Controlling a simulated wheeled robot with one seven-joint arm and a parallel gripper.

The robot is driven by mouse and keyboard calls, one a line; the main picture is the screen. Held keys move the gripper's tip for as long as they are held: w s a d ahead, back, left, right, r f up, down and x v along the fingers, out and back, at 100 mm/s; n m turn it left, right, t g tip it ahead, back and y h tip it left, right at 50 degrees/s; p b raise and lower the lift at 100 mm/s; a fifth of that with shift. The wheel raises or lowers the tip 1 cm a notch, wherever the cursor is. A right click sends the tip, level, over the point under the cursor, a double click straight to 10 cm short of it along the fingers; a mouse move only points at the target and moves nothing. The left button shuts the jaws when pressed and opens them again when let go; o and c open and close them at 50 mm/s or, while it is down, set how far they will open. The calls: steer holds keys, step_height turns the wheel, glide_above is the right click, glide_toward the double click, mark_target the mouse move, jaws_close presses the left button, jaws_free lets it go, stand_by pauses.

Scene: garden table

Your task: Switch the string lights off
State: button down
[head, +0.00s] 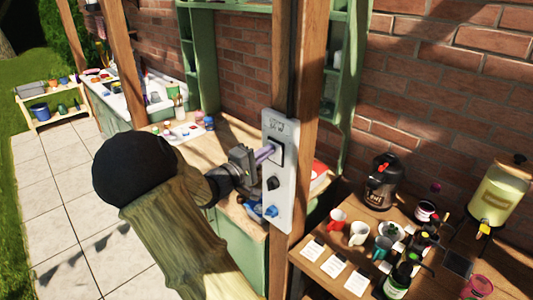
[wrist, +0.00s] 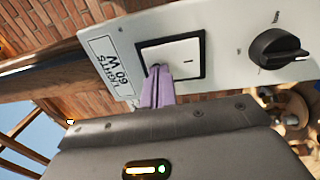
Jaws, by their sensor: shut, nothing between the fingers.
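A pale control panel (head: 285,203) is fixed to a wooden post. It carries a white rocker switch in a black frame; in the wrist view the rocker (wrist: 178,50) shows an "I" mark at its right end. A label (wrist: 112,66) beside it reads "LIGHTS 60 W". My gripper (head: 270,148) is shut and empty, its purple fingers reaching the switch. In the wrist view the fingertips (wrist: 155,70) are at the rocker's left end, opposite the "I", and appear to touch it. They hide a small part of it. The string lights are not clearly visible.
Below the switch are a black knob (head: 273,184) and a blue control (head: 271,211). The post (head: 294,80) stands close behind. Paving (head: 60,220) is clear at left.

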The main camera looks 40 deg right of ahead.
stand_by(0.3)
steer(key=s+a+r+b, duration=0.1)
steer(key=a+b, duration=0.2)
steer(key=a, duration=1)
steer(key=shift+s+a+r+b, duration=0.2)
steer(key=shift+a+r+b, duration=0.15)
